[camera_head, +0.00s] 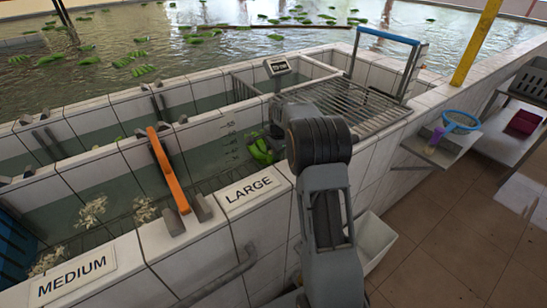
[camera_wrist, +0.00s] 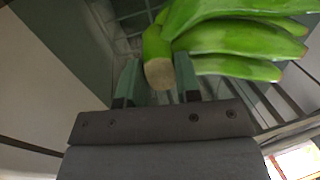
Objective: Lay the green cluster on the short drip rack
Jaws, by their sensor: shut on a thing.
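The green cluster (camera_head: 261,151), a bunch of green bananas, hangs from my gripper (camera_head: 272,136) above the water of the tank section behind the LARGE label. In the wrist view, the cluster (camera_wrist: 235,38) has its cut stem between the two green fingers of my gripper (camera_wrist: 158,76), which is shut on it. The fruit fans out to the right beyond the fingers. A slatted metal drip rack (camera_head: 350,99) lies to the right of and beyond the cluster, with a blue-topped frame at its far end. Its slats look bare; my arm hides part of its near side.
An orange bar (camera_head: 167,170) stands across the tank left of the cluster. White tiled walls edge the tank. A shelf (camera_head: 440,145) with a blue-rimmed sieve is at right. Several green bunches float in the far pool.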

